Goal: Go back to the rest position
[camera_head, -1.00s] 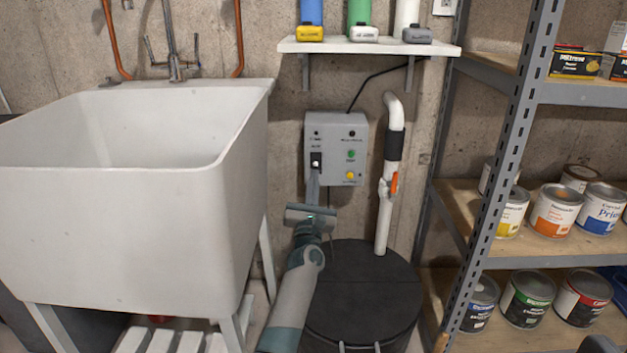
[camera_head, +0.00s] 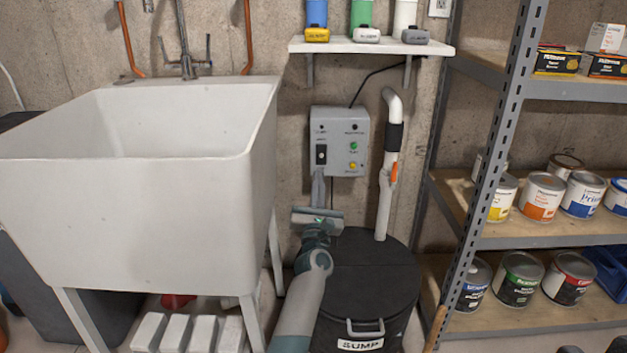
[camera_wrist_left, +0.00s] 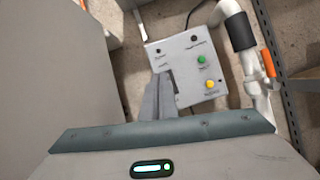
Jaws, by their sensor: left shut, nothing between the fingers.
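My left gripper (camera_head: 318,190) is shut and empty in the head view, its fingers pointing up just below the grey control box (camera_head: 340,142) on the wall. The box carries a black rocker switch, a green button and a yellow button. In the left wrist view the shut fingers (camera_wrist_left: 160,95) overlap the lower left of the control box (camera_wrist_left: 204,62) and hide its switch area. The green button (camera_wrist_left: 201,59) and yellow button (camera_wrist_left: 210,84) are clear of the fingers. I cannot tell the exact gap to the box. My right gripper is not in view.
A white sink (camera_head: 150,210) stands close on the left. A black sump lid (camera_head: 375,275) lies below the box, with a white pipe (camera_head: 385,195) rising from it. A metal shelf post (camera_head: 490,170) with paint cans stands right. A wall shelf (camera_head: 370,46) hangs above.

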